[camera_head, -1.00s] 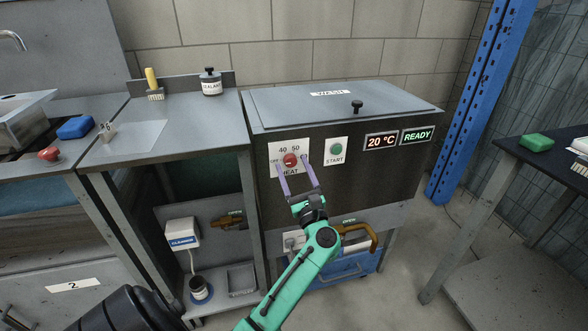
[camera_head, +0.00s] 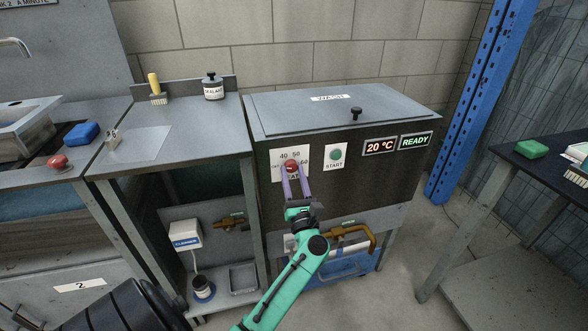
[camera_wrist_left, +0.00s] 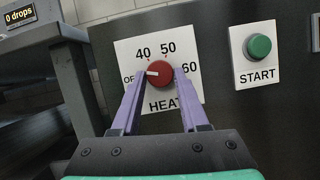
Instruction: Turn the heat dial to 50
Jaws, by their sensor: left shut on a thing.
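The red heat dial (camera_head: 291,165) sits on a white plate (camera_wrist_left: 125,51) marked OFF, 40, 50, 60 and HEAT, on the front of the dark machine. In the left wrist view the dial (camera_wrist_left: 160,74) has its white mark pointing left, toward OFF. My left gripper (camera_head: 294,173) has its purple fingers on either side of the dial, shut on it. The fingers hide part of the plate's lettering. My right gripper is not in view.
A green START button (camera_head: 337,154) is just right of the dial plate. Displays right of it read 20 °C (camera_head: 380,147) and READY (camera_head: 415,141). A brass-coloured pipe handle (camera_head: 362,236) is below the machine. A steel table (camera_head: 175,135) stands at left.

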